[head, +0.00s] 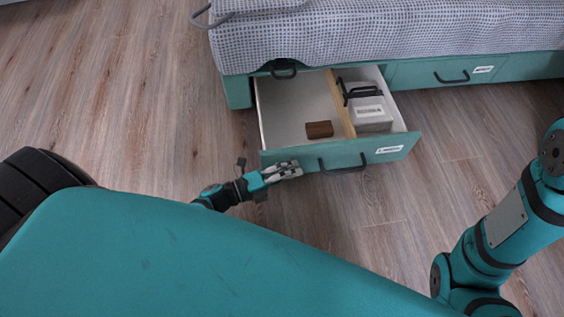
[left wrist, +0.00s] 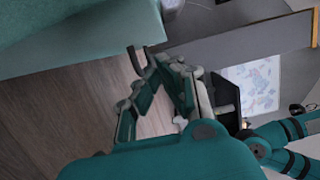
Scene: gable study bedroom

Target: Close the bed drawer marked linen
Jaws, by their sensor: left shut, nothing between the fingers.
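The open bed drawer (head: 389,146) sticks out from under the bed, with a teal front, a dark handle (head: 342,168) and a white label (head: 389,150) whose lettering is too small to read. My left gripper (head: 297,169) is shut and empty, at the left part of the drawer front, left of the handle. I cannot tell whether it touches the front. In the left wrist view, the shut fingers (left wrist: 164,62) point towards a teal panel (left wrist: 75,28) and a dark handle (left wrist: 134,61). My right arm shows at the right, but its gripper is out of view.
The drawer holds a small brown block (head: 319,129), a wooden divider (head: 341,104) and a pale box (head: 371,114) with a dark handle. A shut drawer (head: 447,71) is to the right. Wooden floor (head: 130,110) is clear left of the bed.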

